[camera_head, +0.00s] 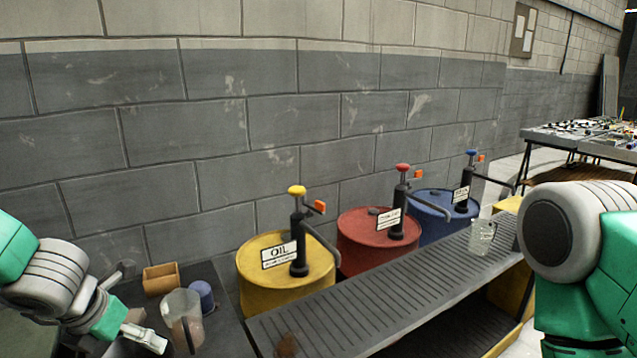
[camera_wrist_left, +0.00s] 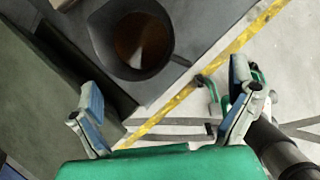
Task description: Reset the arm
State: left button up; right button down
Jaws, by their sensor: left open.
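My left arm comes in from the left in the head view, and its gripper (camera_head: 146,338) is low at the left, beside a clear pitcher (camera_head: 183,320). In the left wrist view the two fingers of this gripper (camera_wrist_left: 165,115) are spread wide with nothing between them. A dark round container (camera_wrist_left: 112,45) with brown liquid inside stands beyond the fingers, apart from them. My right arm fills the right edge of the head view; its gripper is out of the picture.
Yellow (camera_head: 262,285), red (camera_head: 362,252) and blue (camera_head: 433,225) drums with pumps stand along the wall. A slatted bench (camera_head: 400,290) runs in front, bearing a clear cup (camera_head: 482,237). A wooden box (camera_head: 161,279) and a blue cup (camera_head: 203,297) sit near the pitcher.

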pick_arm(q)
jog(key=s+f+m+g+y+b, duration=0.2)
jog(key=s+f+m, duration=1.1)
jog(key=f+m, duration=0.45)
jog(key=s+d+f+m+g+h, duration=0.1)
jog(key=s+d+f+m, duration=0.1)
jog(key=s+m, duration=0.5)
jog(key=s+d+f+m+b, duration=0.1)
jog(key=s+d+f+m, duration=0.2)
jog(key=m, duration=0.8)
jog(key=s+f, duration=0.2)
jog(key=s, duration=0.2)
jog(key=shift+s+d+f+g+h, duration=0.15)
jog(key=shift+s+g+h, duration=0.1)
jog(key=shift+g+h, duration=0.15)
pick_arm(e)
jog(key=f, duration=0.1)
jog(key=s+f, duration=0.1)
jog(key=f, duration=0.1)
jog(key=shift+d+f, duration=0.1)
